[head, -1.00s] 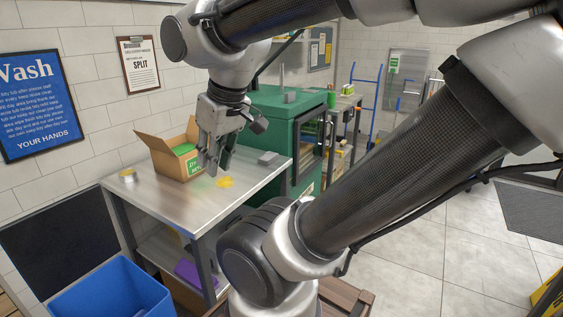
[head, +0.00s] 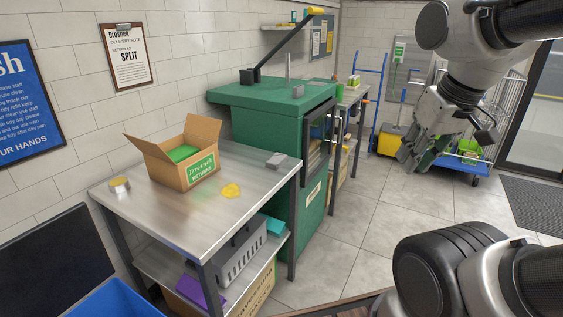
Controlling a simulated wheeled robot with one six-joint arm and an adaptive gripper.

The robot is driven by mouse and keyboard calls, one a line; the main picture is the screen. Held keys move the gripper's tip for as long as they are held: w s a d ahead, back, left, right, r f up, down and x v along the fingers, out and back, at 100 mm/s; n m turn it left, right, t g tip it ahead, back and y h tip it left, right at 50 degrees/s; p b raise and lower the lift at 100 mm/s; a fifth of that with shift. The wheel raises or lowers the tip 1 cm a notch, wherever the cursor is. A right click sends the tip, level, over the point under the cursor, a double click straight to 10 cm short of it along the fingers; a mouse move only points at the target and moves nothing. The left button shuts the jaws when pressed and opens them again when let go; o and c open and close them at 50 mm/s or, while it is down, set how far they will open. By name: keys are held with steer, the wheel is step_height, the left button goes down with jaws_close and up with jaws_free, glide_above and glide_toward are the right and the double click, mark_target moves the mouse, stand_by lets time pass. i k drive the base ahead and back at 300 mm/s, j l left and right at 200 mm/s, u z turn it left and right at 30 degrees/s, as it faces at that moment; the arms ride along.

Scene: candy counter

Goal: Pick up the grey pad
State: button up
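The grey pad (head: 276,160) looks like a small flat grey block. It lies on the steel table (head: 215,215) near its right-hand back corner, close to the green machine. My gripper (head: 411,160) hangs well to the right of the table, over the floor side, pointing down and left. Its dark fingers appear apart, with nothing seen between them. The pad is in plain view and nothing touches it.
An open cardboard box (head: 187,155) with green contents, a yellow item (head: 231,191) and a small tin (head: 119,185) share the table. The green machine (head: 265,120) with a raised lever stands behind. A blue bin (head: 120,300) is at front left.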

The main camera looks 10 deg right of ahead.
mark_target(278, 160)
steer(key=i+l+u, duration=0.35)
steer(key=l, duration=0.25)
steer(key=i+l+u, duration=0.15)
steer(key=i+l, duration=0.2)
steer(key=i+l+u, duration=0.15)
steer(key=l, duration=0.25)
steer(key=i+l+u, duration=0.15)
steer(key=l, duration=0.25)
steer(key=i+l+u, duration=0.2)
steer(key=l, duration=0.25)
